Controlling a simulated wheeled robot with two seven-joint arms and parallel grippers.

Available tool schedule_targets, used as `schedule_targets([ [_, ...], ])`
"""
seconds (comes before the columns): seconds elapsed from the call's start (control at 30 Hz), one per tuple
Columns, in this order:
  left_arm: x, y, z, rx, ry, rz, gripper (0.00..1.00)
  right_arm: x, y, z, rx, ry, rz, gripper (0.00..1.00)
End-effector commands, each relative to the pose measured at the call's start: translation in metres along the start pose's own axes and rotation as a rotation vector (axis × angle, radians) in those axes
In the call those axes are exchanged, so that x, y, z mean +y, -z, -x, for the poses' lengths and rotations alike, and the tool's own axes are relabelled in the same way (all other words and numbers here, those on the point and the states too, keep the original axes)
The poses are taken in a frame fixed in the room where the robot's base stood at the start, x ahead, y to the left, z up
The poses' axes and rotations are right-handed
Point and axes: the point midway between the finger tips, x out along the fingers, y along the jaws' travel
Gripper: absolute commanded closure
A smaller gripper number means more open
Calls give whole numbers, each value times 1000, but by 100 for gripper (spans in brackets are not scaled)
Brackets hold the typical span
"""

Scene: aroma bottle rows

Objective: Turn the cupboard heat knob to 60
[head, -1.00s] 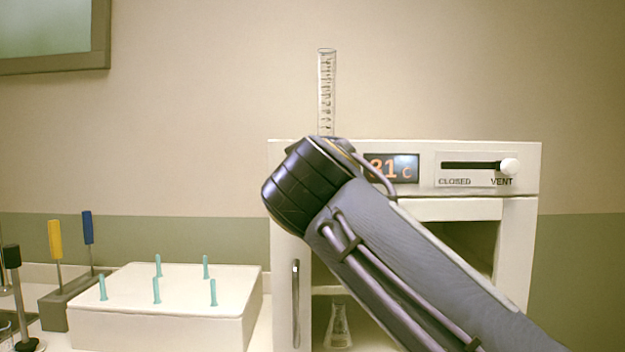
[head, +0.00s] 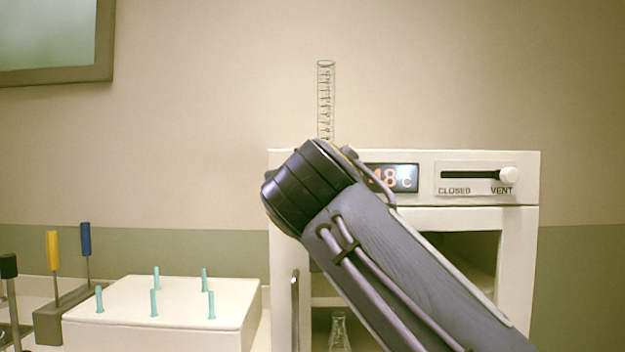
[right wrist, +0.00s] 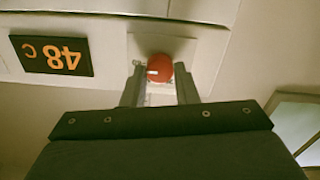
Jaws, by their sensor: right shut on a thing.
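The white cupboard (head: 520,235) stands at the right in the head view. Its display (head: 392,178) reads 48 C; in the right wrist view the display (right wrist: 51,56) appears upside down. The red heat knob (right wrist: 159,68) is beside the display, with a white pointer mark on its face. My right gripper (right wrist: 160,78) is shut on the knob, one finger on each side. In the head view my right arm covers the knob and the gripper's fingers. My left gripper is not in view.
The vent slider (head: 508,175) sits at the VENT end. A measuring cylinder (head: 326,100) stands on top of the cupboard, and a flask (head: 339,332) is inside. A white box with teal pegs (head: 165,315) and a holder with yellow- and blue-handled tools (head: 62,310) are at left.

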Motion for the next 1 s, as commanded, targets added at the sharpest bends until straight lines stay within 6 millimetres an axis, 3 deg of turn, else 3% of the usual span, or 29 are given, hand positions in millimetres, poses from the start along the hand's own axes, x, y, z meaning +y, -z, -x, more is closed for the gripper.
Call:
schedule_targets([
  [0.1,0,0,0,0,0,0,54,-2,-2,0,-7,1,1,96],
  [0.13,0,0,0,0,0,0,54,-2,-3,0,-7,1,1,71],
  [0.3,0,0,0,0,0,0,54,-1,-2,0,-4,1,1,51],
  [0.63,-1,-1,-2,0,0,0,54,-1,-1,5,-1,2,1,51],
  [1.0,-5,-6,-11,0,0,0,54,-1,-1,64,-1,3,1,51],
])
